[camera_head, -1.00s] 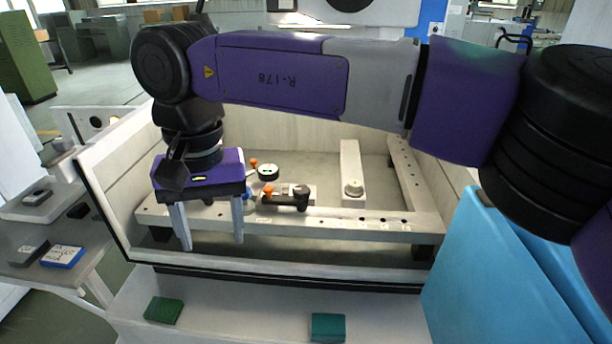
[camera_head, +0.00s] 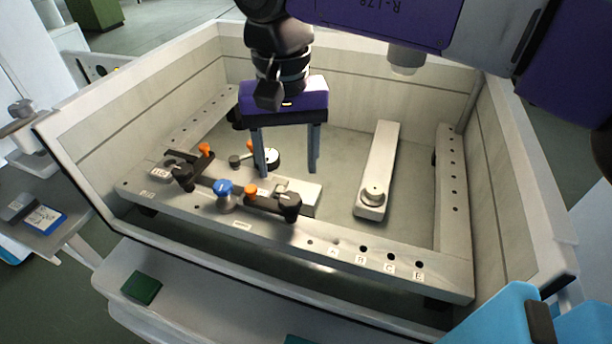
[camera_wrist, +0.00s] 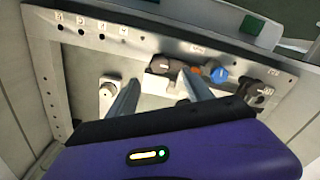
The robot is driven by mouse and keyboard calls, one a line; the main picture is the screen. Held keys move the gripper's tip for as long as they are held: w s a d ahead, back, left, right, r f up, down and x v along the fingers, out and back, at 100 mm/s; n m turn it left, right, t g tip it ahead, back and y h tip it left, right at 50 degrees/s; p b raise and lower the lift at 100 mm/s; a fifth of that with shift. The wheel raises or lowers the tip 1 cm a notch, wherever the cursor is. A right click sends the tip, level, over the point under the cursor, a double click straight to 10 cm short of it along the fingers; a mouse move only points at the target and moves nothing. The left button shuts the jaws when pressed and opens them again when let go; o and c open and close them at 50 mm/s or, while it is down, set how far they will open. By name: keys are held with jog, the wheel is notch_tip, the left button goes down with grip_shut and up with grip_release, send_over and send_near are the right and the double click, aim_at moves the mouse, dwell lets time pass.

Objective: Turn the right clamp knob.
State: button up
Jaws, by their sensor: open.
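The right clamp is a dark bar with a black knob (camera_head: 290,204) at its right end and an orange piece (camera_head: 250,192) at its left. It lies on the pale front rail (camera_head: 330,243) inside the tank. The black knob also shows in the wrist view (camera_wrist: 160,65), just beyond the fingertips. A left clamp (camera_head: 183,176) with a similar black knob stands farther left. My gripper (camera_head: 289,173) is open and empty, pointing down above and behind the right clamp. In the wrist view, its fingers (camera_wrist: 160,80) are spread, with no contact visible.
A blue knob (camera_head: 224,189) stands between the clamps. A round dial (camera_head: 271,158) is behind, near my left finger. A pale bar with a round knob (camera_head: 373,195) lies to the right. Tank walls (camera_head: 120,85) surround the area; the rail's right part is clear.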

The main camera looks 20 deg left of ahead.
aim_at(289, 198)
jog(key=shift+f+p, duration=0.55)
jog(key=shift+f, duration=3.3)
grip_shut()
